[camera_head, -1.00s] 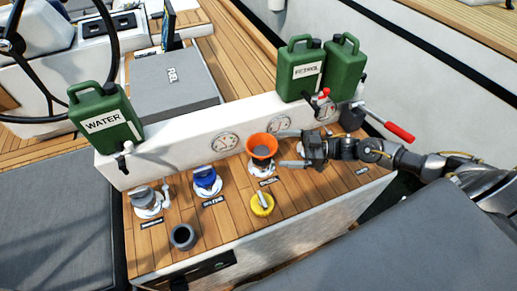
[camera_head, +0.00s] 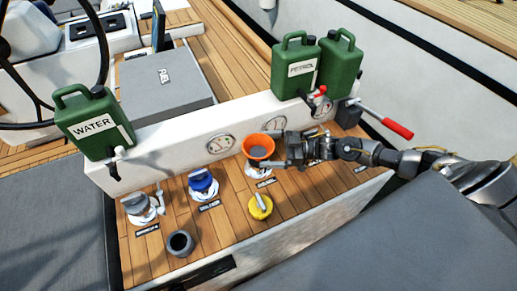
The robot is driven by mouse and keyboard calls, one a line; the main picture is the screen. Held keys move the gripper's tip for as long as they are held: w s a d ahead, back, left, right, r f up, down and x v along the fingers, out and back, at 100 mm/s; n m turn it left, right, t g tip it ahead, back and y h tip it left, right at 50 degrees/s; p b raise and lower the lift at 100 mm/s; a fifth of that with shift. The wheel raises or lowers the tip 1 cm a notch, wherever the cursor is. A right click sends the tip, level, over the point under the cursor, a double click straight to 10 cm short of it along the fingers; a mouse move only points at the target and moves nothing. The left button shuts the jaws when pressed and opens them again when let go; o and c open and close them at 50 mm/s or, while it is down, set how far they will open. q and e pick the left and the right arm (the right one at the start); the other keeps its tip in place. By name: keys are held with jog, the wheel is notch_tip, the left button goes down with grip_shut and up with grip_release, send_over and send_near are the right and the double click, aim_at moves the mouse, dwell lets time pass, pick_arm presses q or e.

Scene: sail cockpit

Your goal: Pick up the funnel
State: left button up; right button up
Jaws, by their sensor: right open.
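The orange funnel (camera_head: 258,148) sits upright over a white deck fitting (camera_head: 257,171) on the wooden top of the console. Its lower part is partly hidden. My right gripper (camera_head: 279,148) comes in from the right, with its fingers at the funnel's right side. It is open; I cannot tell whether the fingers touch the funnel. My left gripper is not in view.
A yellow cap (camera_head: 260,206), a blue cap (camera_head: 203,184), a grey cap (camera_head: 136,204) and a dark cup (camera_head: 180,243) stand on the console. Green jerrycans marked WATER (camera_head: 95,125) and PETROL (camera_head: 296,68) stand on the white ledge, beside a red-handled lever (camera_head: 397,130).

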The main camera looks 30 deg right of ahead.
aim_at(258, 148)
jog(key=x, duration=0.3)
jog(key=shift+w+a+r+p, duration=0.1)
jog(key=shift+a+p, duration=0.05)
jog(key=shift+p, duration=0.15)
jog(key=c, duration=1.1)
